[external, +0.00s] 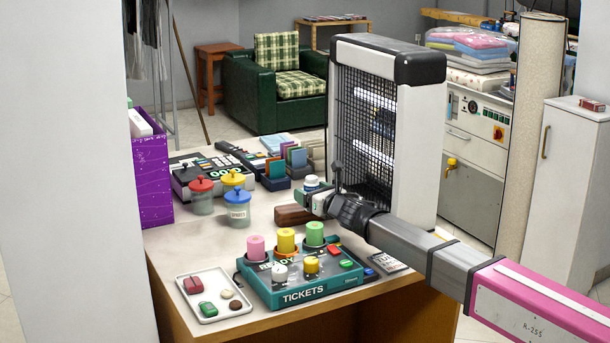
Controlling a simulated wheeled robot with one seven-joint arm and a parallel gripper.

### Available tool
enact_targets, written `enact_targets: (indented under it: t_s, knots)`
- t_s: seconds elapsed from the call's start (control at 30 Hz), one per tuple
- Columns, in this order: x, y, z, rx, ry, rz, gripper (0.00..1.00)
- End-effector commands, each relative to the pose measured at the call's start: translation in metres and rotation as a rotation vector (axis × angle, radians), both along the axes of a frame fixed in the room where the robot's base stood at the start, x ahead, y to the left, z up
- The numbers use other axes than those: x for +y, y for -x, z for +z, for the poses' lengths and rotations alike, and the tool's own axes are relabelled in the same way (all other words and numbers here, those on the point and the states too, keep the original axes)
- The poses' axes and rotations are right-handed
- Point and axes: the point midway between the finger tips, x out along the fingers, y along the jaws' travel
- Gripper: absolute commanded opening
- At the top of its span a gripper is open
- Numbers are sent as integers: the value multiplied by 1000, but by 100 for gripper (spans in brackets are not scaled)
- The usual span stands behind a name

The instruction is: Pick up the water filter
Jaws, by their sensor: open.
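My gripper (320,200) reaches in from the right, low over the middle of the counter (205,242), and its jaws are open. A small white cylinder with a blue band (312,183) stands right behind the fingertips; it may be the water filter, but its details are too small to be sure. It shows above the fingers and its lower part is hidden. I cannot tell whether the fingers touch it. A brown block (293,215) lies just left of the fingers, in front of the cylinder.
A teal TICKETS box (306,293) with colored cylinders sits in front. Red, yellow and blue-lidded jars (238,212) stand left. A white tray (210,308) lies at the front left. Bare counter shows between tray and jars.

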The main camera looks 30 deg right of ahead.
Motion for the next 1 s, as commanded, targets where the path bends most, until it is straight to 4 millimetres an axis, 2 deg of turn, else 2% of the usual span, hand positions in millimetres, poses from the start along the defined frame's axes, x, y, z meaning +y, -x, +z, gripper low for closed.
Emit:
enact_targets:
  t_s: [0.23, 0.4, 0.47, 0.5, 1.0]
  knots:
    - [0, -1, 0, 0, 0, 0, 74]
    - [0, -1, 0, 0, 0, 0, 18]
    - [0, -1, 0, 0, 0, 0, 17]
    - [0, -1, 0, 0, 0, 0, 13]
    - [0, -1, 7, 0, 1, 1, 13]
